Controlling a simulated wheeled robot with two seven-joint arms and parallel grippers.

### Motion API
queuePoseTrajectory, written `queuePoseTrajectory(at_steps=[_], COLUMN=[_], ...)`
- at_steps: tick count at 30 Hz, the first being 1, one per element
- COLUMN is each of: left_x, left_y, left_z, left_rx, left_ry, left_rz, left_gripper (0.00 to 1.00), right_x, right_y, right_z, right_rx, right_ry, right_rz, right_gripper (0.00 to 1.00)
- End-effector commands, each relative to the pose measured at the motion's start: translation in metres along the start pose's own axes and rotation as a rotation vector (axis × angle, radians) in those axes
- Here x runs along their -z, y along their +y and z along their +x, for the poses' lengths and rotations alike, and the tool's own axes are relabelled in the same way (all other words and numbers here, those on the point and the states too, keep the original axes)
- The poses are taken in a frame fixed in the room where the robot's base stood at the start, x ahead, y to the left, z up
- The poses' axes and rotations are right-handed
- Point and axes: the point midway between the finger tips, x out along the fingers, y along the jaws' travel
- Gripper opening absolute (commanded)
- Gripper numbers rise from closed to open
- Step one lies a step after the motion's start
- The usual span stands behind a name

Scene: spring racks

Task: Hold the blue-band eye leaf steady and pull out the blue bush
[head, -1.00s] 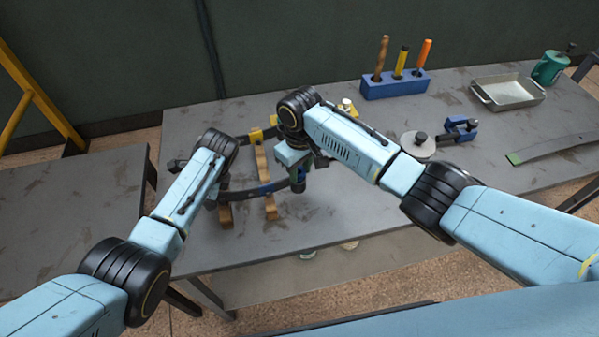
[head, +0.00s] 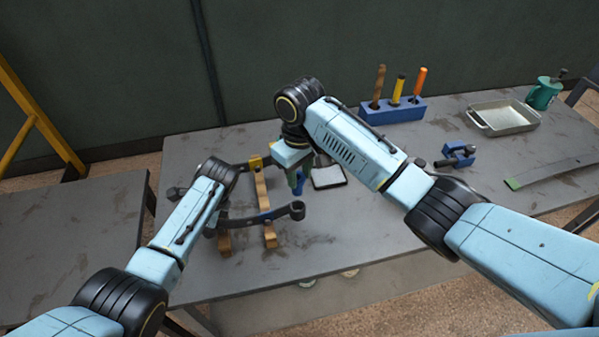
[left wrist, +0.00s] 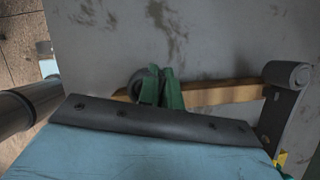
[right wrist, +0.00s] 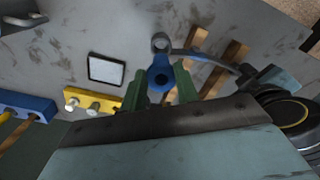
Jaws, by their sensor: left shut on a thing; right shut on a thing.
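The eye leaf (head: 279,212) is a dark curved strip lying across wooden blocks, with a round open eye at its right end. In the right wrist view the eye (right wrist: 160,43) appears empty. The blue bush (right wrist: 161,79) is a short blue sleeve between the green fingers of my right gripper (right wrist: 160,86), apart from the eye. In the head view the bush (head: 299,186) hangs below my right gripper, behind the eye. My left gripper (left wrist: 160,92) is shut at the left part of the leaf; its fingers hide most of the grip.
Wooden blocks (head: 262,190) support the leaf. A dark-edged white pad (head: 329,178) lies behind the bush. A yellow block with pins (right wrist: 92,103) is near it. A blue tool block (head: 393,108), metal tray (head: 503,117) and blue clamp (head: 455,156) stand farther back and right.

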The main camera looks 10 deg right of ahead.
Motion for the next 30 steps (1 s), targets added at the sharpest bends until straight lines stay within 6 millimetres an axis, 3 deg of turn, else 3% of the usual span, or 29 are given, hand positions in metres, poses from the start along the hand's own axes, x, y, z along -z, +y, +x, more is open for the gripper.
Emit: queuePoseTrajectory(at_steps=[9,12,16,25,30], left_x=[-0.001,-0.001,-0.001,0.0,0.0], left_y=[0.0,0.0,0.0,0.0,-0.001], left_z=[0.0,0.0,0.0,-0.002,-0.019], left_rx=[0.0,0.0,0.0,0.001,0.005], left_ry=[-0.001,-0.001,-0.001,0.0,0.0], left_rz=[0.0,0.0,0.0,0.0,-0.001], left_gripper=[0.0,0.17,0.32,0.32,0.32], right_x=[0.0,0.0,0.0,0.0,0.0], right_y=[0.0,0.0,0.0,0.0,0.0], right_z=[0.0,0.0,0.0,0.0,0.0], right_rx=[0.0,0.0,0.0,0.0,0.0], right_ry=[0.0,0.0,0.0,0.0,0.0], right_rz=[0.0,0.0,0.0,0.0,0.0], right_gripper=[0.07,0.07,0.07,0.07,0.07])
